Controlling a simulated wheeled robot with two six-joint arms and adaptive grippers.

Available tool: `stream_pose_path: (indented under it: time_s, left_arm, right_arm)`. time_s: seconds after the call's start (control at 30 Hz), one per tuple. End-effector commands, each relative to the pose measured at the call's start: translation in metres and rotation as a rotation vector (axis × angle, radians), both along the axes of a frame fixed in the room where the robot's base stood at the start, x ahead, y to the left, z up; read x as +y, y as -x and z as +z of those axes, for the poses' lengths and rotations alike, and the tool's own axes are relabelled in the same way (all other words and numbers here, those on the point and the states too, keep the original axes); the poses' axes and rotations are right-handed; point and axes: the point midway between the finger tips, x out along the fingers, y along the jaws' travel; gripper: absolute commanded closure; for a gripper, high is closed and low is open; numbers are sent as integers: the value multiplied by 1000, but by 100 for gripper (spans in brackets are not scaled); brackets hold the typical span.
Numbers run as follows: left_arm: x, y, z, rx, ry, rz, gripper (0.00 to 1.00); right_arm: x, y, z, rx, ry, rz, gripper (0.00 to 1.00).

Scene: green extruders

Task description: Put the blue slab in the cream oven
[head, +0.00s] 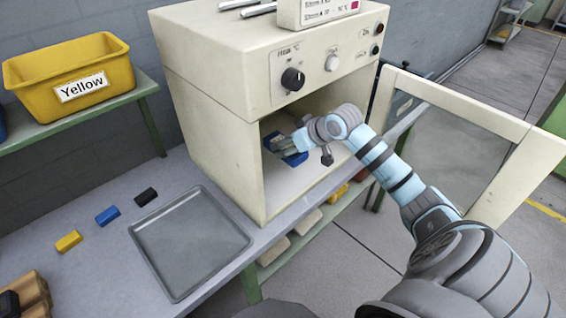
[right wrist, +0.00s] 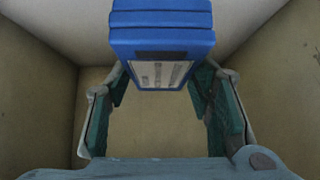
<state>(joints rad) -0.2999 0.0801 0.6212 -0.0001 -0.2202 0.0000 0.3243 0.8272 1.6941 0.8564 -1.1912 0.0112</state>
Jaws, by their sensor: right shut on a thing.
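The cream oven (head: 215,125) stands on the bench with its door (head: 470,110) swung open to the right. My right gripper (head: 285,146) reaches through the opening and is inside the chamber. It is shut on the blue slab (head: 296,159). In the right wrist view the blue slab (right wrist: 162,42) sits between the fingers of the right gripper (right wrist: 158,80), with a pale label on its face. The oven's inner walls (right wrist: 40,95) surround it there. I cannot tell whether the slab touches the oven floor. My left gripper is not in view.
A grey metal tray (head: 190,240) lies on the bench left of the oven. A yellow bin (head: 70,75) stands on a green shelf. The open door is close beside my right arm.

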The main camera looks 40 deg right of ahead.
Motion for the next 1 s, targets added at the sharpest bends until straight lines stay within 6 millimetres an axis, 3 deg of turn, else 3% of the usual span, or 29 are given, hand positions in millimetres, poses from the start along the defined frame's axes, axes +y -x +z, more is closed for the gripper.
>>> stream_pose_path:
  time_s: [0.1,0.37,0.53,0.87,0.9,1.0]
  left_arm:
    - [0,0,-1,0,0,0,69]
    - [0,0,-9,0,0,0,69]
    - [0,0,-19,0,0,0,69]
    - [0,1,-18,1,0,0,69]
    - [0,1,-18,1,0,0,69]
    - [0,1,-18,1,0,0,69]
  right_arm:
    - [2,-22,1,-2,-4,-2,90]
    - [0,-20,-33,3,2,-4,90]
    - [1,-21,-69,2,2,-4,90]
    - [1,-24,-72,1,4,-4,90]
    - [0,-23,-72,2,4,-5,47]
    - [0,-23,-72,2,4,-5,32]
